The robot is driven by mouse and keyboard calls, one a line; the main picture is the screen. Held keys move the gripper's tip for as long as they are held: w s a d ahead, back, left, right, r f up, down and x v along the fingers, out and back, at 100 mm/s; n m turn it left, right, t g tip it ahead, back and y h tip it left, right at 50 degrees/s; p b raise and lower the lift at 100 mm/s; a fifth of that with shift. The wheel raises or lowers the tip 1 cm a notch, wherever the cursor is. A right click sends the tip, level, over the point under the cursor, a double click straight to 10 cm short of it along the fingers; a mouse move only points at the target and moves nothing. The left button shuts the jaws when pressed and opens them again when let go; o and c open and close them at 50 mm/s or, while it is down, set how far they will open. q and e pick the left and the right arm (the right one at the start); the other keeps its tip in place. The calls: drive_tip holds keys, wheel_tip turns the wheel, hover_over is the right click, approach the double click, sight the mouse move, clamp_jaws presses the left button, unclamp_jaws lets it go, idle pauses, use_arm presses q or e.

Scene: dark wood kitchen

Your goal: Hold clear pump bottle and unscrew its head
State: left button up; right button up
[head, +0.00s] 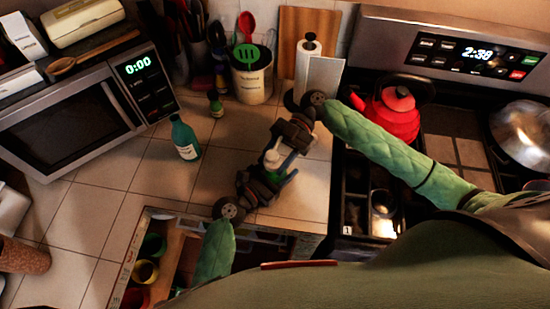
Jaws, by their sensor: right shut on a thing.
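The clear pump bottle (273,160) is between my two grippers over the tiled counter, partly hidden by them. A pale top and a bit of green show, with a bluish, see-through part beside them. My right gripper (286,150) comes in from the upper right and is shut on the bottle's upper part; whether on the head or the body is hard to tell. My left gripper (262,178) is at the bottle's lower left side, close against it. Its fingers are dark and overlap the bottle, so whether they are shut is unclear.
A teal bottle (185,139) and a small green-topped bottle (216,104) stand on the counter to the left. A utensil crock (252,82) and paper roll (308,60) stand behind. A red kettle (393,116) is on the stove. An open drawer (140,240) lies in front.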

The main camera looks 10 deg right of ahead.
drive_tip(key=shift+f+n+g+h, duration=0.15)
drive_tip(key=shift+n+g+h, duration=1.25)
drive_tip(key=shift+n+h, duration=0.15)
drive_tip(key=o, duration=1)
drive_tip(key=shift+s, duration=0.1)
drive_tip(key=shift+d, duration=0.1)
drive_tip(key=v, duration=0.6)
